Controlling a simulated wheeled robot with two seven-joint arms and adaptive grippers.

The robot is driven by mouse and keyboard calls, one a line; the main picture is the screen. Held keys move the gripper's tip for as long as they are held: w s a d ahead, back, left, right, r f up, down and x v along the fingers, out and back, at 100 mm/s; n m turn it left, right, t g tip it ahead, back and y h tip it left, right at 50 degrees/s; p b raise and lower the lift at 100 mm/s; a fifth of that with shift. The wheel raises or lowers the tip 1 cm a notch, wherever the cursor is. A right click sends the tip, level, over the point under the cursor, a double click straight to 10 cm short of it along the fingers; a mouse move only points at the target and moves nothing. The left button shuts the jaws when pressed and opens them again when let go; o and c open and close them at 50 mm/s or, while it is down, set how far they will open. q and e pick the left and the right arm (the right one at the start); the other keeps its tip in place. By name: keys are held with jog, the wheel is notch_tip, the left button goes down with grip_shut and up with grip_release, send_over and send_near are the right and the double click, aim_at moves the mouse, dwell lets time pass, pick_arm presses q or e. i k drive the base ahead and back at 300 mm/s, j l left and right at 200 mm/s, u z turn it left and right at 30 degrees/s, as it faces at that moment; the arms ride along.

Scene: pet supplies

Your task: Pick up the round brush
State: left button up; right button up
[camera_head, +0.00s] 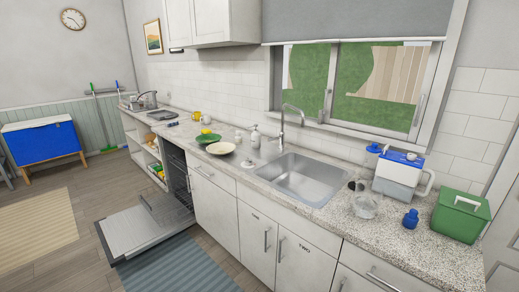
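I cannot clearly make out a round brush in the head view. A small dark, roundish item (355,186) lies on the counter just right of the sink and is too small to identify. Other small items (247,162) sit left of the sink near the soap dispenser (255,137), and I cannot tell what they are. Neither of my grippers is in view.
The speckled counter (395,245) carries a sink (298,178), a clear bowl (365,205), a blue bottle (410,218), a blue-and-white container (398,175), a green bin (460,215) and plates (221,148). The open dishwasher door (145,228) juts over the floor.

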aim_at(238, 138)
jog(key=i+j+u, duration=0.1)
jog(key=i, duration=0.3)
jog(key=i+j+u, duration=0.15)
jog(key=i, duration=0.25)
jog(key=i+j, duration=0.35)
jog(key=z, duration=0.05)
